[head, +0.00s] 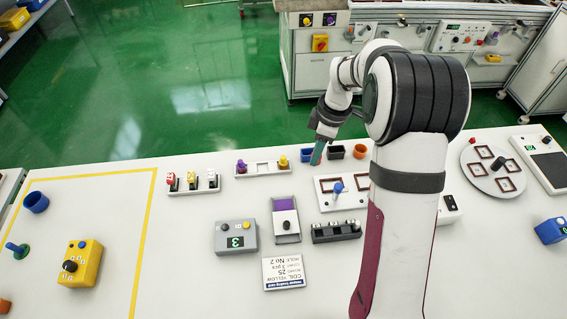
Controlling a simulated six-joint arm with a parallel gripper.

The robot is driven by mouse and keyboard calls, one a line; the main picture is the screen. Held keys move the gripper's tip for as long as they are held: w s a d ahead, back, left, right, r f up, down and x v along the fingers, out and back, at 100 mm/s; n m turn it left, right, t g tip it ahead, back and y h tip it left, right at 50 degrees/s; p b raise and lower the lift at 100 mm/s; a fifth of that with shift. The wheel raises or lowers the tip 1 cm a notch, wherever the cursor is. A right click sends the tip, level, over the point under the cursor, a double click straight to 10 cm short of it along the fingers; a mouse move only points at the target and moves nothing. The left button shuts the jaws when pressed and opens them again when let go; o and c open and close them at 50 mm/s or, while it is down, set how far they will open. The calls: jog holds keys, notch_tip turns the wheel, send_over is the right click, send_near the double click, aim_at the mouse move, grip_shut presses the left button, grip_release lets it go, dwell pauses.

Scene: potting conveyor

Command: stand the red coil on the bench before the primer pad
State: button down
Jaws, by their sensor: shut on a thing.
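My gripper (317,155) points down over the far part of the bench (215,285), beside a blue cup. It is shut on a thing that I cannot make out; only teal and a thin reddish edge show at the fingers. No red coil is clearly seen standing on the bench. A white tray (262,169) holds a purple coil (242,166) and a yellow coil (283,161), with a gap between them. A small grey tray with a purple pad (285,222), perhaps the primer pad, lies in front of it. The bench just before this pad is partly taken by a printed card (283,272).
Blue (307,154), black (336,152) and orange (360,151) cups stand near my gripper. A black block (336,232) and a frame tray (340,190) lie right.

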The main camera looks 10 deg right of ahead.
jog(key=a+f, duration=0.4)
jog(key=a, duration=0.1)
jog(key=a+f, duration=0.3)
jog(key=shift+w, duration=0.3)
jog(key=shift+w+a+f, duration=0.1)
jog(key=shift+a+f, duration=0.1)
jog(key=shift+f, duration=0.85)
jog(key=shift+w+a+f, duration=0.1)
jog(key=shift+a+f, duration=0.05)
jog(key=shift+f, duration=0.9)
jog(key=c, duration=0.6)
grip_release()
jog(key=shift+f, duration=0.1)
